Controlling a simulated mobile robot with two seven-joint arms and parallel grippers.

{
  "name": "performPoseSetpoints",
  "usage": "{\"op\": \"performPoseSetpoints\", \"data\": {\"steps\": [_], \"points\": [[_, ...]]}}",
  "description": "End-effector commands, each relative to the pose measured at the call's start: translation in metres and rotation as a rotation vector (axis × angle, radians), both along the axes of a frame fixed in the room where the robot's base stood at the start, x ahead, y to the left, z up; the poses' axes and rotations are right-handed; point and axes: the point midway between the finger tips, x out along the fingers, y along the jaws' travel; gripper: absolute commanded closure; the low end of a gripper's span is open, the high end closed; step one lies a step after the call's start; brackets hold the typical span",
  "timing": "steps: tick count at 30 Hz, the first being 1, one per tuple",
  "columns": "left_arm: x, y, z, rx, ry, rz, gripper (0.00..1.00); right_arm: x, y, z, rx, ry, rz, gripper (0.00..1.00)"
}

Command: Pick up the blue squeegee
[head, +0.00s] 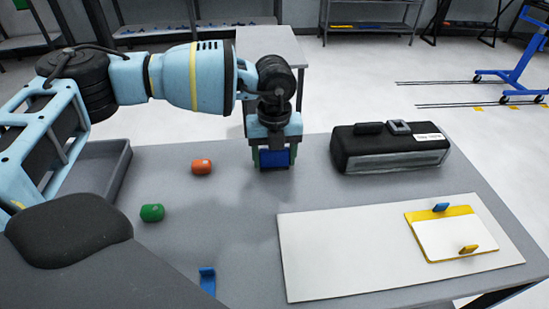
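My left gripper (274,159) points straight down over the back middle of the grey table. A dark blue block, likely the blue squeegee (276,158), shows between its two dark green fingers. I see no clear gap between the fingers and the block, but I cannot tell whether they are shut on it or only around it. Whether the block rests on the table is unclear too. Another small blue piece (208,281) stands at the table's front edge, partly cut off by the frame. My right gripper is not in view.
An orange piece (201,167) and a green piece (152,212) lie left of the gripper. A black case (388,149) stands right of it. A white panel (335,255) at the front right bears a yellow-edged sheet (425,219) with blue and yellow clips. A grey tray (112,165) is at left.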

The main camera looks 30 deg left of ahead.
Motion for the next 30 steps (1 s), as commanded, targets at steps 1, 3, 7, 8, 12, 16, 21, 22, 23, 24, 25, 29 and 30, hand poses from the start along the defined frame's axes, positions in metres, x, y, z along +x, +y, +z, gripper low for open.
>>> {"op": "performPoseSetpoints", "data": {"steps": [1,3,7,8,12,16,21,22,23,24,25,29,30], "points": [[0.000,0.000,0.000,0.000,0.000,0.000,0.44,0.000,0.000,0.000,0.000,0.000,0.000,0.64],[0.000,0.000,0.000,0.000,0.000,0.000,0.53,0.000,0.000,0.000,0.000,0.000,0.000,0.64],[0.000,0.000,0.000,0.000,0.000,0.000,0.59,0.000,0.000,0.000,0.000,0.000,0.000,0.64],[0.000,0.000,0.000,0.000,0.000,0.000,0.59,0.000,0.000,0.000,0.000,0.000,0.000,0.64],[0.000,0.000,0.001,0.000,0.000,0.000,0.59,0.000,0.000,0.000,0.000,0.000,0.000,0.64],[0.000,0.000,0.006,-0.001,-0.001,0.000,0.59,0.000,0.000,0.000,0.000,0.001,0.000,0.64],[0.001,-0.001,0.024,-0.002,-0.002,0.000,0.59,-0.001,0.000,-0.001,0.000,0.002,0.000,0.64],[0.001,-0.001,0.029,-0.002,-0.002,0.000,0.59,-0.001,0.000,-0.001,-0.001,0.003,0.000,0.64],[0.001,-0.001,0.034,-0.002,-0.002,-0.001,0.59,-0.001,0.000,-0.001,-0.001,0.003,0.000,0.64],[-0.004,0.001,0.037,-0.001,0.002,-0.002,0.59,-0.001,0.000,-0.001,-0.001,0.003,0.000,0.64],[-0.010,0.002,0.036,-0.001,0.003,-0.003,0.59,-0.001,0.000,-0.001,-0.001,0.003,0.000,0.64],[-0.036,0.006,0.038,-0.001,0.001,-0.003,0.59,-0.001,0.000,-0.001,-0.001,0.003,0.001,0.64],[-0.044,0.007,0.039,-0.001,0.002,-0.004,0.59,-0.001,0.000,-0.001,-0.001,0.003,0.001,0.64]]}}
